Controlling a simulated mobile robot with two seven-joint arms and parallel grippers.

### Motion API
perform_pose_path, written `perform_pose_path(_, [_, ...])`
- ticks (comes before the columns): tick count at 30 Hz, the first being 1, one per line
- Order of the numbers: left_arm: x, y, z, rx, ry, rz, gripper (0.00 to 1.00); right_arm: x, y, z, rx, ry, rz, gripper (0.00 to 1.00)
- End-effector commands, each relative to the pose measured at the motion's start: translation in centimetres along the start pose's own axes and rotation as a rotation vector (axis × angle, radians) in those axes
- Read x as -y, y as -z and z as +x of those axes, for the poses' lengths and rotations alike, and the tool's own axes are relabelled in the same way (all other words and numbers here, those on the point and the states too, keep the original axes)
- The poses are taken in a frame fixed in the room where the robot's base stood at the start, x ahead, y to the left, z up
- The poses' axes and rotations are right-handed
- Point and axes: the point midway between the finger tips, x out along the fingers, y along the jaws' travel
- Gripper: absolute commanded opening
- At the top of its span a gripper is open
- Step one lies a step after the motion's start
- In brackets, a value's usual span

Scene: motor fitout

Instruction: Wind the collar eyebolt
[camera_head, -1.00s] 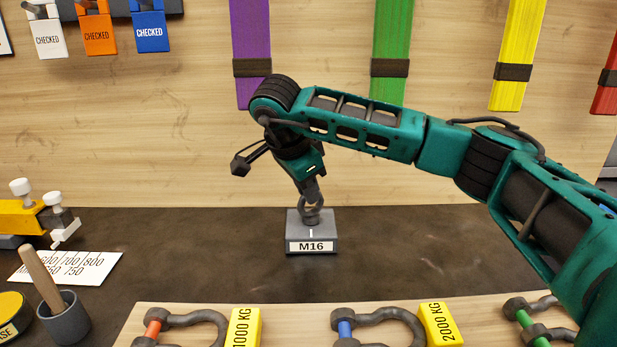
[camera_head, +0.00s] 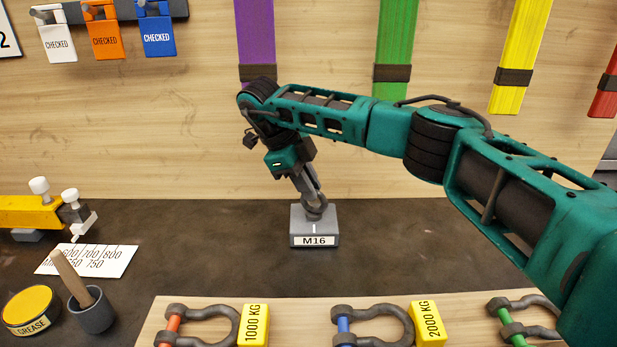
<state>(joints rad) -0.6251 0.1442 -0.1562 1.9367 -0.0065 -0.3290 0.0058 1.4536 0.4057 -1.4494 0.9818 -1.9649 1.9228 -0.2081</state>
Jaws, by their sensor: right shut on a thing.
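The collar eyebolt (camera_head: 314,208) is a dark grey ring standing upright on a grey block (camera_head: 315,226) labelled M16, in the middle of the dark bench. A white mark shows on the block's front top edge. My right gripper (camera_head: 312,197) comes down on the ring from above, tilted, and is shut on it. The fingers hide part of the ring, and I cannot tell how far the collar sits from the block. My left gripper is not in view.
A board (camera_head: 287,310) along the front holds several shackles with yellow weight tags. At left are a grease tin (camera_head: 30,308), a pot with a wooden handle (camera_head: 91,312), a white number card (camera_head: 95,260) and a yellow tool (camera_head: 38,211). Coloured straps hang behind. The bench beside the block is clear.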

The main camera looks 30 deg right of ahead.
Motion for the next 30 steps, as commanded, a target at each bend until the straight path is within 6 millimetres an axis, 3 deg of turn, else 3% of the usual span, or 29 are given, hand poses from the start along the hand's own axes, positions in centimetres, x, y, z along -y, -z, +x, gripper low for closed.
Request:
perform_pose_path(1, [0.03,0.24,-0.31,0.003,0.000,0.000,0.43,0.42,0.19,-0.67,-0.002,-0.005,0.036,0.00])
perform_pose_path(12, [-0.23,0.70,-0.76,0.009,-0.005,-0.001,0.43,0.56,0.07,-0.49,-0.029,-0.061,0.172,0.00])
perform_pose_path(28, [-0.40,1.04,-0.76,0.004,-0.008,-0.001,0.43,0.59,0.04,-0.42,-0.032,-0.069,0.192,0.00])
perform_pose_path(29, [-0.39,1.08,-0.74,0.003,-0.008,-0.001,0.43,0.59,0.04,-0.42,-0.032,-0.069,0.192,0.16])
perform_pose_path(30, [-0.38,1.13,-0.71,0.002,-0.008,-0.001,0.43,0.58,0.03,-0.42,-0.032,-0.069,0.192,0.20])
